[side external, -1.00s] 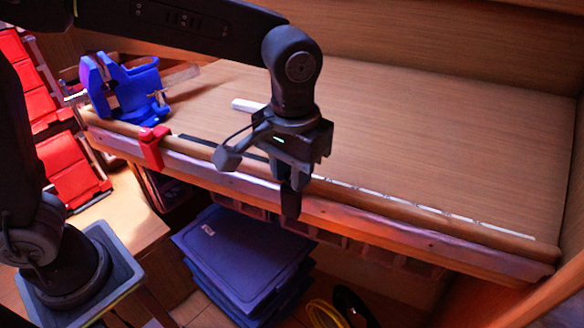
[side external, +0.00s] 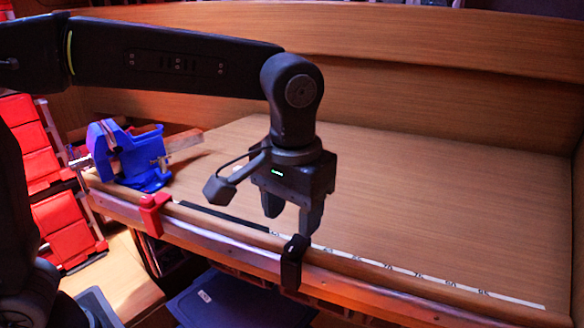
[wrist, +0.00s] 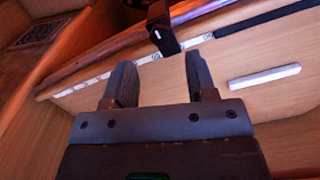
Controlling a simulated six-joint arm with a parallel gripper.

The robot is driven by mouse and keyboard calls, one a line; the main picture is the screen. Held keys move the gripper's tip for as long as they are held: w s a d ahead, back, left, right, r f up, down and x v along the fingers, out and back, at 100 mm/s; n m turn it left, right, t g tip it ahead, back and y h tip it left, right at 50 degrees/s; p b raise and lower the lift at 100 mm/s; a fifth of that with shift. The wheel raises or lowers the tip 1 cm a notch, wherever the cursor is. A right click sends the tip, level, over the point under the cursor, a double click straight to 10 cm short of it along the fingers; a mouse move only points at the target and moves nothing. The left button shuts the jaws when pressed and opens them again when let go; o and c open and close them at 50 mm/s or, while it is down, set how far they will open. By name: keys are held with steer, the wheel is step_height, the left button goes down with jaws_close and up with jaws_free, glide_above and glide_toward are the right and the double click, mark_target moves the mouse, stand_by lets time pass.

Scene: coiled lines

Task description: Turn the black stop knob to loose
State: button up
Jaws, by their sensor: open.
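The black stop (side external: 291,266) sits on the rail along the bench's front edge, at the left end of the white numbered scale. In the wrist view the black stop (wrist: 163,38) stands just beyond the fingers, with a small pale mark on its face. I cannot make out its knob's setting. My gripper (side external: 291,214) is open and empty, pointing down, slightly above and behind the stop. In the wrist view my gripper (wrist: 159,66) has its two fingers apart, with bare bench top between them and the stop past their tips. They appear clear of it.
A red stop (side external: 152,214) sits on the same rail to the left, with a dark strip (side external: 225,222) between. A blue vise (side external: 130,153) stands at the back left. A white bar (wrist: 264,77) lies on the bench. The bench's right side is clear.

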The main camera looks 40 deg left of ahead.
mark_target(288, 245)
step_height(288, 245, up, 8)
stand_by(0.5)
steer(key=s+a+f+t, duration=0.2)
steer(key=s+a+f, duration=0.3)
steer(key=a, duration=0.4)
steer(key=s+a+f+t, duration=0.3)
steer(key=s+a+f, duration=0.2)
steer(key=a, duration=0.5)
steer(key=shift+s+f+m+t, duration=0.3)
steer(key=shift+s, duration=0.6)
